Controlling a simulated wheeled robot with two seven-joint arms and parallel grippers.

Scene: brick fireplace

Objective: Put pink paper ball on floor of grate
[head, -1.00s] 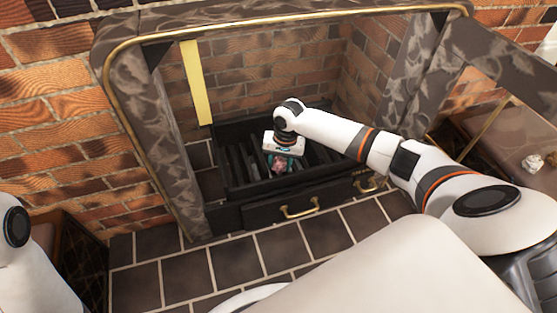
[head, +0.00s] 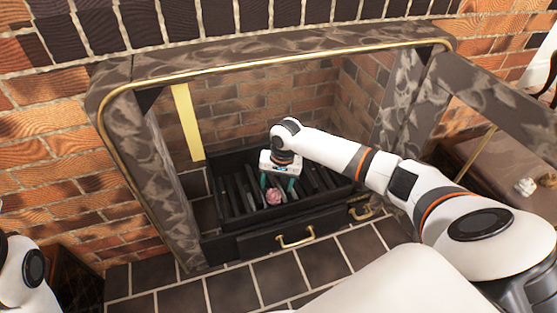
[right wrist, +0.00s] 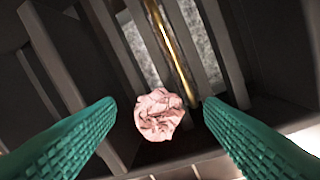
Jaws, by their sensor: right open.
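The pink paper ball (head: 274,198) is crumpled and lies low among the dark bars of the grate (head: 316,180), toward its front. It also shows in the right wrist view (right wrist: 159,115), between and beyond my finger tips, with a gap on each side. My right gripper (head: 278,183) points down just above the ball, its two teal fingers open. The exact height of the ball against the bars is hard to tell. My left gripper is out of view; only part of my left arm shows at the left edge.
A dark drawer front with a brass handle (head: 295,238) is below the grate. The marbled fireplace frame (head: 140,160) surrounds the opening. A yellow strip (head: 187,122) stands at the back left. A pale crumpled ball (head: 525,187) lies on the brown surface at right.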

